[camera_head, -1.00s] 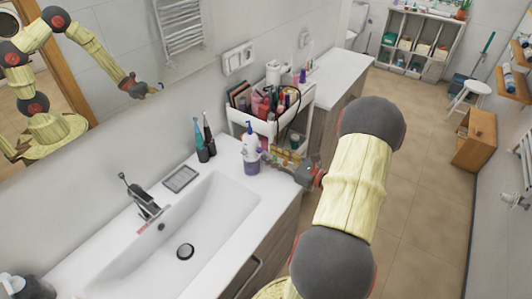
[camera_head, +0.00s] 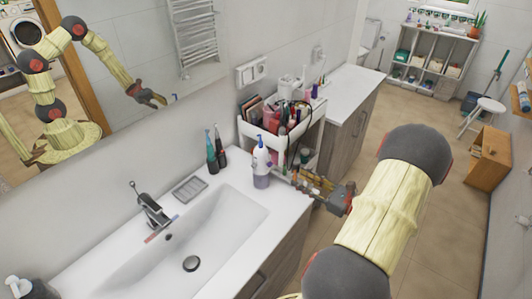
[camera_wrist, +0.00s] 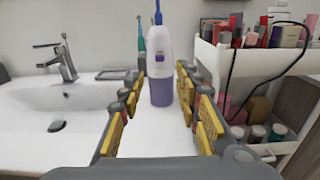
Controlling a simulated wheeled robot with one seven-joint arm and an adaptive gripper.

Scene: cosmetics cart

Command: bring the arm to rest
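In the wrist view the bottle (camera_wrist: 160,62) appears ahead, framed between the two spread fingers of my gripper (camera_wrist: 160,100). The fingers are open with bare white counter showing between them, and they hold nothing. The bottle's lower edge shows on the counter, apart from the fingers.
The white cart (camera_head: 258,136) with cosmetics stands close behind my gripper. The sink basin (camera_head: 215,232) is to the left, with toothbrushes (camera_head: 215,152) behind the bottle. Open floor (camera_head: 400,110) lies to the right.

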